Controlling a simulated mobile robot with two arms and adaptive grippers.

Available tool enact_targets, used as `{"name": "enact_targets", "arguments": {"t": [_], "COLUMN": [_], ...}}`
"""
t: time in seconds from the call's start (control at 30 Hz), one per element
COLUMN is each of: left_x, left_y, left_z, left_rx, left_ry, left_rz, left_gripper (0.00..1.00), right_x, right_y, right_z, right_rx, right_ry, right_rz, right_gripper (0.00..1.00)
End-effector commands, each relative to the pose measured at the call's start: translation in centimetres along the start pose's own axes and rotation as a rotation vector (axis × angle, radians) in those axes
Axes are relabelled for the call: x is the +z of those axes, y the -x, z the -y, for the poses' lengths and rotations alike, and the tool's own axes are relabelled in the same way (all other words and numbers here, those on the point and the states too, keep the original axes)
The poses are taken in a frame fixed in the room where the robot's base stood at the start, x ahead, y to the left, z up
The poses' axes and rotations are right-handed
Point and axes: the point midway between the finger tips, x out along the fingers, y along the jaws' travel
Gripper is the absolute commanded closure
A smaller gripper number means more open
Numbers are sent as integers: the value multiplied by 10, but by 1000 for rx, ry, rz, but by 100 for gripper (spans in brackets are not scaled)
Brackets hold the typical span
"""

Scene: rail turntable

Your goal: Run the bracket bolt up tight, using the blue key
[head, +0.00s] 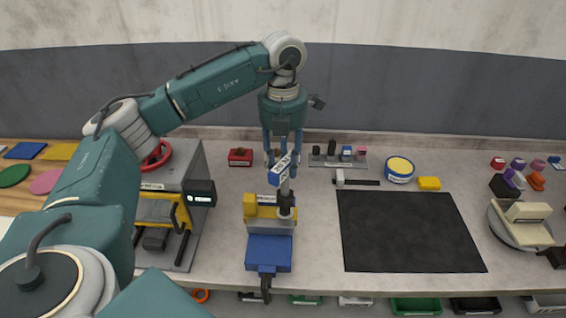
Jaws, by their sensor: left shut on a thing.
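My left gripper (283,158) comes down from above with its fingers around the blue key (277,179). The key has a white label and is tilted, and a pale grey shaft (285,188) shows below it. The shaft's lower end is at a dark bolt-like part (286,205) on the right of the yellow and grey bracket assembly (262,213). I cannot tell whether the key is seated in the bolt head. The bracket sits at a blue vise (268,254) near the bench's front edge. My right gripper is not in view.
A grey cabinet-like machine (190,160) with a red wheel stands left of the bracket. A black mat (407,231) lies to the right. Behind are a small rack (338,161), a hammer-like tool (356,182) and a round blue-and-yellow tin (399,169). A turntable (520,225) stands far right.

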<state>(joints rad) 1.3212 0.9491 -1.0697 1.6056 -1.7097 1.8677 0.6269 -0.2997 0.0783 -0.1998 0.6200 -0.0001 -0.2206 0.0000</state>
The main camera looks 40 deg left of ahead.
Motion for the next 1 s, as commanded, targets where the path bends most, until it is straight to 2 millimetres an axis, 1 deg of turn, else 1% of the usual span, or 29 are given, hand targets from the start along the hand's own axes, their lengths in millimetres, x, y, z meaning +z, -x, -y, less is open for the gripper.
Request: {"name": "enact_targets", "arguments": {"t": [0.6, 1.0], "left_x": [1, 1], "left_y": [-15, -16], "left_z": [0, 0], "left_rx": [-1, -1], "left_ry": [-1, -1], "left_rz": [1, 1], "left_gripper": [100, 100], "right_x": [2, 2], "right_y": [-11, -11], "right_z": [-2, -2], "right_rx": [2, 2], "right_ry": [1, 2], "right_rz": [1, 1], "right_gripper": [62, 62]}}
